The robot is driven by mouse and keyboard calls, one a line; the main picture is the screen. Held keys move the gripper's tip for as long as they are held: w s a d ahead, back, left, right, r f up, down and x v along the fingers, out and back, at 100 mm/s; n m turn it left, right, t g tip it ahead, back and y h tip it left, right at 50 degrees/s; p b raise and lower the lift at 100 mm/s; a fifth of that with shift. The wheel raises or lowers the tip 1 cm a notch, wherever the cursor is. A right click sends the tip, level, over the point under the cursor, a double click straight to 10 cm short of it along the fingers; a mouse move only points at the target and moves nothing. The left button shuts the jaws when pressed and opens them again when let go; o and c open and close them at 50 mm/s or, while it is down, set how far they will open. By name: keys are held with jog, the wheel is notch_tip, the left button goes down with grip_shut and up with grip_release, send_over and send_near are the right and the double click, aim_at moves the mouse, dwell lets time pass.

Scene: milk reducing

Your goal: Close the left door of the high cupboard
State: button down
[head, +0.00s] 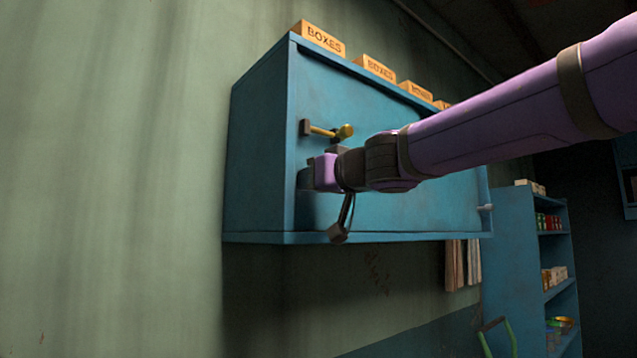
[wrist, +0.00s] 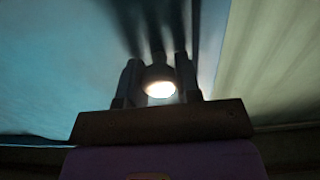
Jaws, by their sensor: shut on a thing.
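The high blue cupboard (head: 262,160) hangs on the green wall. Its front looks flat along the body, but the seam between its doors is hidden behind my arm. My gripper (head: 305,178) is at the left end of the front, against the blue surface. In the wrist view my gripper (wrist: 159,82) has its two fingers on either side of a small round bright thing (wrist: 160,88). Glare hides whether this is the left door's handle. The blue surface (wrist: 60,70) fills the left there, with a dark edge beside the fingers.
Orange boxes (head: 323,39) line the cupboard top. A pale handle (head: 485,208) shows at its right end. A blue shelf unit (head: 510,260) with goods stands at the lower right. The green wall (head: 110,180) at left is bare.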

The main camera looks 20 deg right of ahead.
jog(key=shift+a, duration=0.2)
jog(key=c, duration=0.8)
grip_release()
jog(key=shift+c, duration=0.2)
